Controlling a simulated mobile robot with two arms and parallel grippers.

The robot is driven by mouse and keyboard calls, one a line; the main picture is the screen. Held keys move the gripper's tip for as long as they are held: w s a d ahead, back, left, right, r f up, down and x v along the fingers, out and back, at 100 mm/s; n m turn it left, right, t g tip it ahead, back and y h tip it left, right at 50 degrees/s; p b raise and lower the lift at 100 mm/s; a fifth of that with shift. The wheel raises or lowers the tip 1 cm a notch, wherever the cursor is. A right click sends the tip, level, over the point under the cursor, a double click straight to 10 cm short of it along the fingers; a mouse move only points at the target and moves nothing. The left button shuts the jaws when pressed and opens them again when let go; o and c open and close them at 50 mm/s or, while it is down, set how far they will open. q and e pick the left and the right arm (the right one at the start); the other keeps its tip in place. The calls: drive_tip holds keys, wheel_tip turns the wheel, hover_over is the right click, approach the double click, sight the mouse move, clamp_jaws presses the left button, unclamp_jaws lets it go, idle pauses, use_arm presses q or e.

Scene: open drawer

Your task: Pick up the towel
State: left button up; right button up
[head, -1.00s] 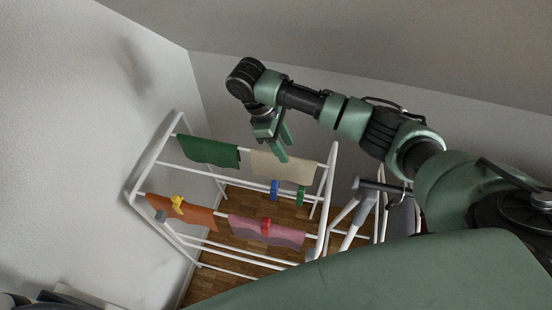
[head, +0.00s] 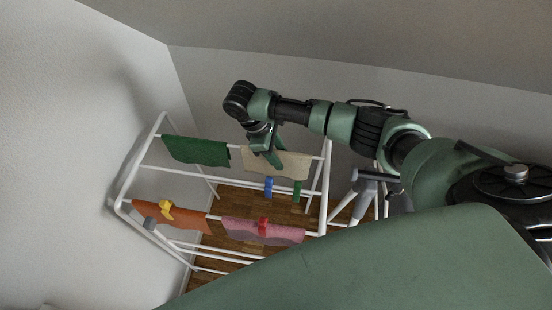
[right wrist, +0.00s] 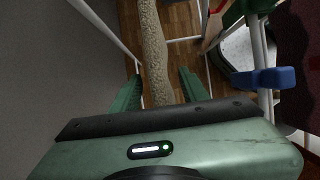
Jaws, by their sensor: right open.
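Several towels hang on a white drying rack (head: 325,190). They are a green towel (head: 195,151), a beige towel (head: 290,163), an orange towel (head: 190,217) and a pink towel (head: 280,233). My right gripper (head: 272,158) is at the beige towel's rail, over its left part. In the right wrist view the beige towel (right wrist: 153,45) runs edge-on between the open fingers (right wrist: 160,76), with a gap visible to each side. I cannot tell whether a finger touches it. My left gripper is not in view.
A yellow clip (head: 166,209) and a red clip (head: 263,227) are on the front towels. Walls stand left and behind; wooden floor shows below.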

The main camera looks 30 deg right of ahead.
drive_tip(key=shift+s+d+f, duration=0.1)
drive_tip(key=shift+d+f, duration=0.1)
drive_tip(key=shift+f, duration=0.4)
clamp_jaws()
drive_tip(key=shift+r, duration=0.15)
